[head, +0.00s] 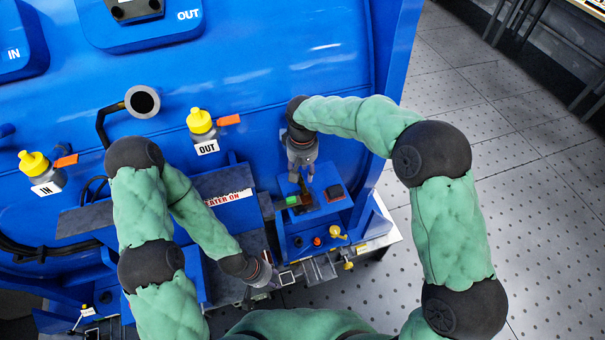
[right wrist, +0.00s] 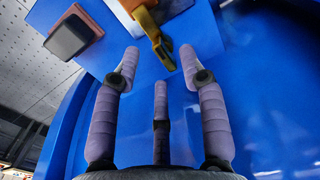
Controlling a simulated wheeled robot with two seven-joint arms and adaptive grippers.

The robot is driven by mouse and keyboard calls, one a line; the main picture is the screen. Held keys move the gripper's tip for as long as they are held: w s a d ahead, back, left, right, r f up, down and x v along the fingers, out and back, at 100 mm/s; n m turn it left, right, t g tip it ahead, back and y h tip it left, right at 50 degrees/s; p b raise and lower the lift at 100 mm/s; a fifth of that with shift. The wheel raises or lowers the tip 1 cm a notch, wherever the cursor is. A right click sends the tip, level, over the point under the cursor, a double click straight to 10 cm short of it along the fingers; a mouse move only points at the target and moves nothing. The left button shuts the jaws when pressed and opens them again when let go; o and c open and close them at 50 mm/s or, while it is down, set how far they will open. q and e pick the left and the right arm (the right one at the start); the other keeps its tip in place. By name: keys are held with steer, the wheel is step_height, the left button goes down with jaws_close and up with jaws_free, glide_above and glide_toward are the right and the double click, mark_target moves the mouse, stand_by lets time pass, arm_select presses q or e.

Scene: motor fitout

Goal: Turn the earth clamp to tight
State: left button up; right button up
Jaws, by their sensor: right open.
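A mustard-yellow lever (right wrist: 154,35), which looks like the earth clamp, sticks out from an orange-brown piece on a blue plate in the right wrist view. Its tip lies ahead of my right gripper (right wrist: 165,68), between the spread fingers and apart from them. In the head view my right gripper (head: 304,180) points down at a small blue box (head: 318,213); its fingers largely cover the lever there. My right gripper is open and empty. My left gripper (head: 270,284) is low beside the grey brackets; its fingers are too small to read.
A red-edged black switch (head: 334,192) sits beside the clamp, with a green piece (head: 293,200) on the other side. A yellow fitting (head: 338,232) and an orange knob (head: 317,241) are below. The blue motor housing (head: 280,70) fills the back; open floor is right.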

step_height(320, 180, up, 10)
stand_by(0.4)
arm_select(q)
steer(key=shift+s, duration=0.15)
arm_select(e)
steer(key=shift+s+f, duration=0.15)
